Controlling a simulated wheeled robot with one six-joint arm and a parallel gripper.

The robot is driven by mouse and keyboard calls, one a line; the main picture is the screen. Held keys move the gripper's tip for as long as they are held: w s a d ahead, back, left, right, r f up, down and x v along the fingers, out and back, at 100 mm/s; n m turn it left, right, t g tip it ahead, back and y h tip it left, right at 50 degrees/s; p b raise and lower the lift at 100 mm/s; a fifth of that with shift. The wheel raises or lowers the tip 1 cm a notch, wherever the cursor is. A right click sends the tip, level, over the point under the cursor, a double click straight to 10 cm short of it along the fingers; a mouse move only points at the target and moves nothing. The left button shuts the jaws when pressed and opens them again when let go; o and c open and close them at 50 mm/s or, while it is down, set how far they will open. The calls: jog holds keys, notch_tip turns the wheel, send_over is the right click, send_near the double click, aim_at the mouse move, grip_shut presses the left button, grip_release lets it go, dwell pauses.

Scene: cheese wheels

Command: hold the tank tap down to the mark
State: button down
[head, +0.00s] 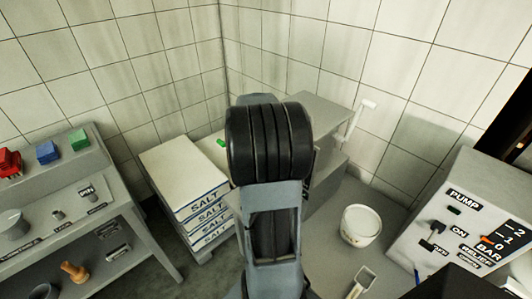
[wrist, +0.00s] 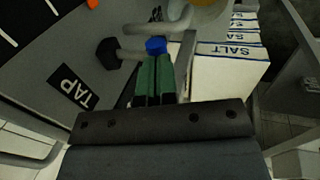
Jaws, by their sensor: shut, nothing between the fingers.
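In the wrist view, the tap is a grey lever (wrist: 132,53) running from a black hub (wrist: 108,54) to a blue end (wrist: 155,46). A dark scale with white marks (wrist: 32,18) and an orange pointer (wrist: 92,3) are at the upper left. In the head view my arm hides the gripper and the tap.
Stacked salt sacks (head: 207,213) stand left of my arm. A grey block (head: 325,112) is behind it. A white bucket (head: 360,225) and a pump panel (head: 463,225) are at right. A bench with coloured blocks (head: 47,152) is at left. A curved grey pipe (wrist: 160,27) passes close to the fingertips.

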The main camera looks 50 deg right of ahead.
jog(key=shift+r, duration=0.1)
jog(key=shift+r+p, duration=0.35)
jog(key=shift+p, duration=0.05)
jog(key=d+p+v, duration=0.1)
jog(key=d+v, duration=0.1)
jog(key=v, duration=1)
jog(key=shift+s+r+p, duration=0.15)
jog(key=shift+r+p, duration=0.15)
jog(key=shift+r, duration=0.45)
jog(key=shift+d, duration=0.1)
jog(key=s+a+f+t+y, duration=0.1)
jog(key=s+a+f+t, duration=0.1)
jog(key=a, duration=1.3)
jog(key=s+a+f+n+t+y, duration=0.1)
jog(key=s+a+f+t+y, duration=0.1)
jog(key=a, duration=1.3)
jog(key=shift+f+n+t, duration=0.3)
jog(key=shift+f+t, duration=0.1)
jog(key=shift+f, duration=0.3)
